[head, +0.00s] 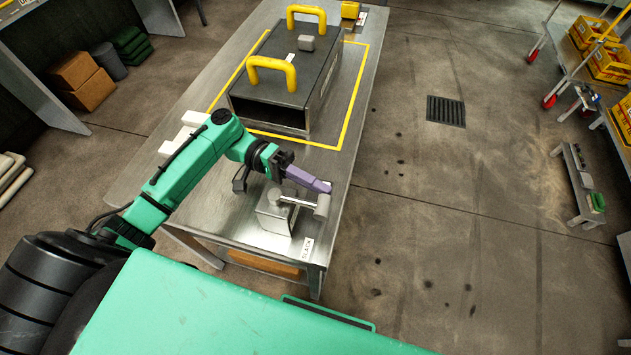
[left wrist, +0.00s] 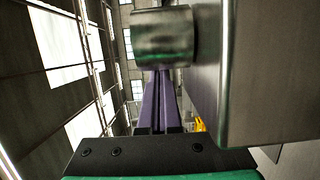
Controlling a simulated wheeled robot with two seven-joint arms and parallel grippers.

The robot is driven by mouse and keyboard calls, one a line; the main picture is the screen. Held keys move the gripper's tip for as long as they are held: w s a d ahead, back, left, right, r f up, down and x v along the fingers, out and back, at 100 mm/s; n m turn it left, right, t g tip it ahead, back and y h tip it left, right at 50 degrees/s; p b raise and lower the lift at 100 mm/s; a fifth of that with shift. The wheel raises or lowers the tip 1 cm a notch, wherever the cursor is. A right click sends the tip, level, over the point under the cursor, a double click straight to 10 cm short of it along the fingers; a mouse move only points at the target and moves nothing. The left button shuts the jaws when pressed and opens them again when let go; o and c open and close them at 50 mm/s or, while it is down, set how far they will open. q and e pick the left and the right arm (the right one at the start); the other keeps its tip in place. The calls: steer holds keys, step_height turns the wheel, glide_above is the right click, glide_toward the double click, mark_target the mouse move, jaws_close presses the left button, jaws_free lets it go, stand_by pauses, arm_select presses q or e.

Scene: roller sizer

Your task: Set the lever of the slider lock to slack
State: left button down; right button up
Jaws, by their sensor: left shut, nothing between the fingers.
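The slider lock is a grey metal block (head: 272,215) at the near right end of the steel table. Its lever (head: 298,202) is a bar that points right, with a thick cylindrical knob (head: 322,206) at its end. A white label reading SLACK (head: 307,249) lies on the table in front of it. My left gripper (head: 327,187) has purple fingers, shut and empty, just behind the knob in the head view. In the left wrist view the shut fingers (left wrist: 164,105) reach towards the knob (left wrist: 162,38); I cannot tell if they touch. The block (left wrist: 265,70) fills the right there. My right gripper is out of view.
A dark box with yellow handles (head: 285,80) stands farther back on the steel table (head: 205,85), inside a yellow outline. White blocks (head: 190,122) lie at the table's left. The floor right of the table is clear up to a small bench (head: 580,185) and a rack.

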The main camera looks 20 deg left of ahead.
arm_select(q)
steer(key=b+v, duration=0.5)
steer(key=v, duration=0.9)
steer(key=shift+a, duration=0.2)
